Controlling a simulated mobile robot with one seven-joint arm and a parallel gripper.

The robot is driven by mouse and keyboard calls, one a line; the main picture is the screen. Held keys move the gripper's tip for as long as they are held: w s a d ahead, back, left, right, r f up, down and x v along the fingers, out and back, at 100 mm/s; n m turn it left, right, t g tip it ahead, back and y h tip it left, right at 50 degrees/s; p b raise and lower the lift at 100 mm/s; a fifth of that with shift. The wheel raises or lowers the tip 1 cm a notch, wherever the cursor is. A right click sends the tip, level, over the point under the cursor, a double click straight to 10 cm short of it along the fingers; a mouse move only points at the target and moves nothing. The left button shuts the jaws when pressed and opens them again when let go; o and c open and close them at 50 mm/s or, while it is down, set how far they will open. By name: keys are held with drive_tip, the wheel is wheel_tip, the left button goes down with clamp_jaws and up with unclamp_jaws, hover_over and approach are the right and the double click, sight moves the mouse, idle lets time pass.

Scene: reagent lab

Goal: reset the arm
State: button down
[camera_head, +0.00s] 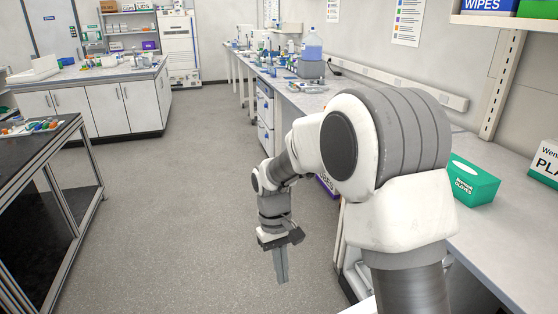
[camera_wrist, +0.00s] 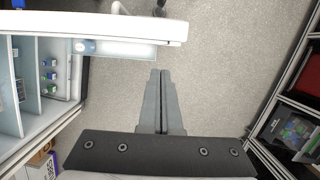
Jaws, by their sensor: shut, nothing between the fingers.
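My arm reaches forward from the right side of the head view and bends down. My gripper (camera_head: 281,278) hangs pointing down over the open grey floor, left of the right-hand bench. Its fingers are together and empty. In the wrist view my gripper (camera_wrist: 160,74) shows from above, with both fingers side by side and bare floor beyond the tips. My forearm and upper arm hide part of the bench behind them.
A long bench (camera_head: 310,99) runs along the right wall, with a green glove box (camera_head: 470,182) on it. A black-topped table (camera_head: 45,150) stands at the left. A white island (camera_head: 100,75) is farther back. The floor (camera_head: 185,180) between is clear. An open-fronted unit (camera_wrist: 68,115) shows at left in the wrist view.

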drive_tip(key=s+d+r+m+t+y+p, duration=0.15)
drive_tip(key=s+d+r, duration=0.25)
drive_tip(key=r, duration=0.4)
drive_tip(key=s+d+r+m+t+h, duration=0.1)
drive_tip(key=s+d+r+t, duration=0.25)
drive_tip(key=r, duration=0.45)
drive_tip(key=s+d+r+m+t+p, duration=0.1)
drive_tip(key=s+d+r, duration=0.4)
drive_tip(key=s, duration=0.6)
drive_tip(key=shift+d+r+m+t+y, duration=0.15)
drive_tip(key=shift+d+m+t+y, duration=0.25)
drive_tip(key=shift+m+t, duration=0.55)
